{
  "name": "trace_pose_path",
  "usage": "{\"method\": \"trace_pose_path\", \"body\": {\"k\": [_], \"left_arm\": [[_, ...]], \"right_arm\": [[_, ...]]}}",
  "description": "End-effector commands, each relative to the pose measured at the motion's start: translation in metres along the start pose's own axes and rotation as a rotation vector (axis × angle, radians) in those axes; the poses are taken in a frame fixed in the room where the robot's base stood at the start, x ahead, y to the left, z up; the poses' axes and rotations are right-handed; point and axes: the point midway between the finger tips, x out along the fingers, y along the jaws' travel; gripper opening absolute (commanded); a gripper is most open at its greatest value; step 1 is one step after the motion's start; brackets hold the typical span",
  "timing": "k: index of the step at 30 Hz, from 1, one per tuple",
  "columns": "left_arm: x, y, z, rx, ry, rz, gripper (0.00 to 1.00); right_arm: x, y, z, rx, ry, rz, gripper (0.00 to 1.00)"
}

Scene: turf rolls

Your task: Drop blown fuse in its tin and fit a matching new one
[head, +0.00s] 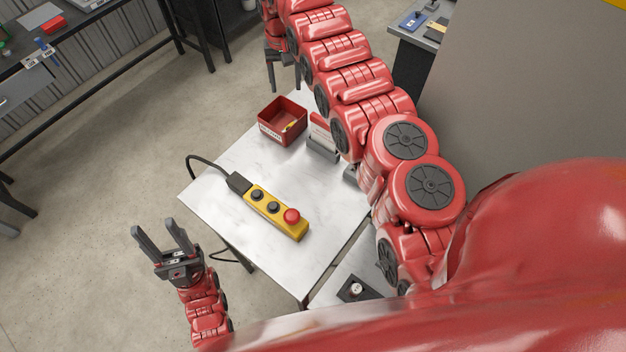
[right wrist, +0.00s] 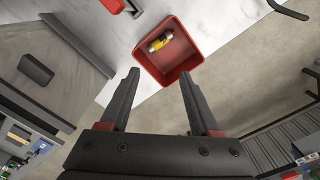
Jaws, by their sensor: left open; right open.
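A red open-topped tin (head: 264,130) with a white label stands at the far corner of the white table. A yellow fuse (head: 289,126) with metal ends lies inside it, seen more clearly in the right wrist view (right wrist: 160,41). My right gripper (head: 284,86) is open and empty, beyond the tin in the head view. In the right wrist view its fingers (right wrist: 160,76) point toward the tin (right wrist: 185,65), apart from the fuse. My left gripper (head: 153,228) is open and empty, off the table's left side. No fuse holder is clearly visible; my right arm covers part of the table.
A yellow control box (head: 275,212) with black buttons, a red button and a cable lies mid-table. A grey block with a red-and-white upright part (head: 321,148) stands beside the tin. A dark plate with a white knob (head: 356,289) sits on a nearer surface.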

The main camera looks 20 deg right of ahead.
Motion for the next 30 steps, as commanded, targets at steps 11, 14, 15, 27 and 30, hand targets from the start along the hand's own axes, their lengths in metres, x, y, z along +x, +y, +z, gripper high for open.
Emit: {"method": "trace_pose_path", "body": {"k": [11,14,15,27,30], "left_arm": [[0.021,-0.001,-0.004,0.0,0.001,0.0,0.5],[0.039,-0.002,-0.007,0.0,0.0,0.0,0.5],[0.047,-0.002,-0.008,0.0,0.0,0.0,0.5],[0.104,-0.005,-0.018,0.0,0.0,0.0,0.5],[0.105,-0.005,-0.018,0.0,0.0,0.0,0.5]], "right_arm": [[-0.062,0.0,0.001,0.0,-0.004,0.002,0.63],[-0.079,0.0,0.001,-0.001,-0.003,0.002,0.63],[-0.086,0.0,0.001,-0.001,-0.003,0.002,0.63],[-0.141,0.0,0.0,0.0,0.0,0.001,0.63],[-0.142,0.0,0.0,0.0,0.0,0.001,0.63]]}}
